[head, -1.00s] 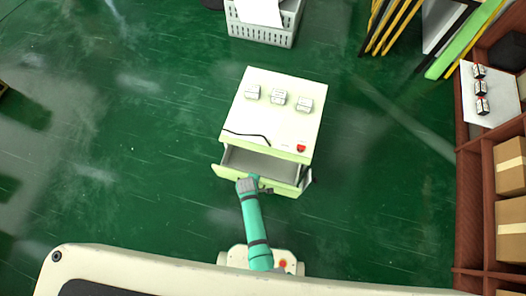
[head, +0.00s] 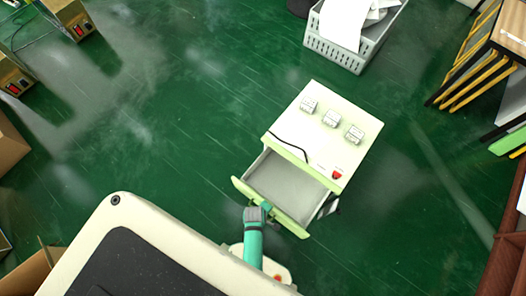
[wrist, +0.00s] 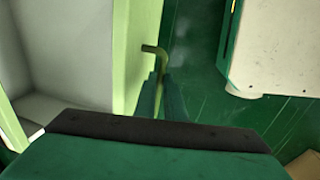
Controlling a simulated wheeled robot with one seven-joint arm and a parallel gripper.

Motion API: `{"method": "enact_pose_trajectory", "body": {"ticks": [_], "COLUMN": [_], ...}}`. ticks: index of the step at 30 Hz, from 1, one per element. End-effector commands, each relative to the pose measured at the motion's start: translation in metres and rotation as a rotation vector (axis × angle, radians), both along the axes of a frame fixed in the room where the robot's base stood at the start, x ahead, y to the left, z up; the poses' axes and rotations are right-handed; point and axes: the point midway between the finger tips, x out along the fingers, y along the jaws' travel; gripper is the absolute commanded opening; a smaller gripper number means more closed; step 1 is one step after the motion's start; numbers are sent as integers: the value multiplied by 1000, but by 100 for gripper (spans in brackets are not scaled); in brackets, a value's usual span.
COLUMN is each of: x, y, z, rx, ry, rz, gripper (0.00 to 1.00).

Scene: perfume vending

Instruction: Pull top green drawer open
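The small white cabinet (head: 345,113) with green trim stands on the floor in the head view. Its top drawer (head: 286,184) is pulled well out, with an empty grey interior. The green drawer front (head: 250,192) faces my side. My gripper (head: 268,206) is at the drawer front, by its handle. The drawer's inside (wrist: 65,50) shows at left. The exact contact is partly hidden by the fingers.
A grey crate (head: 340,52) with papers stands behind. Racks stand at right and cartons at left. Green floor is open around the cabinet.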

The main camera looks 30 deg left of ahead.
Motion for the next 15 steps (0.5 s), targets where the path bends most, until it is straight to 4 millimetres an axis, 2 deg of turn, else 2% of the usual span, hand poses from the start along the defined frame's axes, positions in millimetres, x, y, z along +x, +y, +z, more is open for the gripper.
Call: {"method": "enact_pose_trajectory", "body": {"ticks": [1,2,11,15], "x": [0,0,0,-1], "y": [-1,-1,0,0], "z": [0,0,0,8], "rx": [-1,-1,0,1], "ry": [1,0,0,-1], "rz": [0,0,0,0], "gripper": [21,28,28,28]}}
